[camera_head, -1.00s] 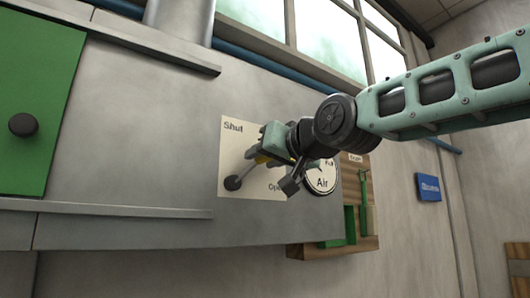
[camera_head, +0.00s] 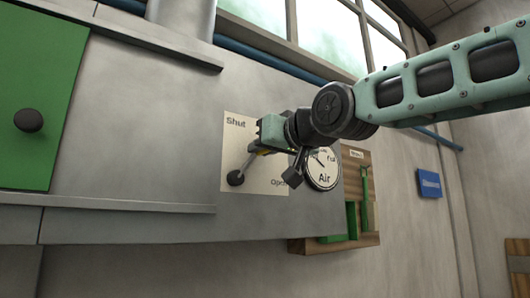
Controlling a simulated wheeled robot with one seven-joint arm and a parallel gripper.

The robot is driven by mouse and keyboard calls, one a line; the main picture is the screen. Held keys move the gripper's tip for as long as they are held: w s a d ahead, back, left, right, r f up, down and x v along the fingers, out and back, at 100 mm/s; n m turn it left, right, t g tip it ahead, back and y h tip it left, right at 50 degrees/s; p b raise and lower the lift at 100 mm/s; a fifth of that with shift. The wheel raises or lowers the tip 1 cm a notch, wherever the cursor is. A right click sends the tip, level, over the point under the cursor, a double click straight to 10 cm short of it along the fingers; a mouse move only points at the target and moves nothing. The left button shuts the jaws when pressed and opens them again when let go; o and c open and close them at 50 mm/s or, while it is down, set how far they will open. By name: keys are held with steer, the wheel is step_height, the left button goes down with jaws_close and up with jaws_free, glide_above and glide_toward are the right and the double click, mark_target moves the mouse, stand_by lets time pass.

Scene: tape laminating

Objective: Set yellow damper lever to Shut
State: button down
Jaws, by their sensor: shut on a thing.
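The damper lever is a grey rod (camera_head: 245,165) on a round dark pivot (camera_head: 236,178), low on the left of a cream plate (camera_head: 232,150) on the grey wall panel. The plate reads "Shut" at its upper left and "Open" at its lower right. The lever slants up and right from the pivot, between the two words. My gripper (camera_head: 262,147) is shut on the lever's upper end, where a little yellow shows. The fingers and wrist cover most of that grip and the plate's upper right.
A round "Air" gauge (camera_head: 324,176) is close right of my wrist. A wooden rack with green pieces (camera_head: 352,220) hangs beyond it. A ledge (camera_head: 120,207) runs along the panel below left, and a green door with a dark knob (camera_head: 28,120) is far left.

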steer(key=n, duration=0.1)
steer(key=a+n+b, duration=0.1)
steer(key=s+a+n+b, duration=0.1)
steer(key=n, duration=0.1)
steer(key=shift+s+r, duration=0.1)
steer(key=shift+r, duration=0.15)
steer(key=shift+s+a+r+n+b, duration=0.1)
steer(key=shift+s+a+n+b, duration=0.3)
steer(key=shift+n, duration=0.45)
steer(key=shift+s+a+r+n+b, duration=0.15)
steer(key=shift+a+n, duration=0.3)
steer(key=shift+n, duration=0.4)
steer(key=shift+f, duration=0.1)
steer(key=c, duration=1.3)
jaws_free()
steer(key=shift+s, duration=0.1)
steer(key=shift+r, duration=0.2)
steer(key=shift+b+v, duration=3.15)
steer(key=shift+v, duration=5.55)
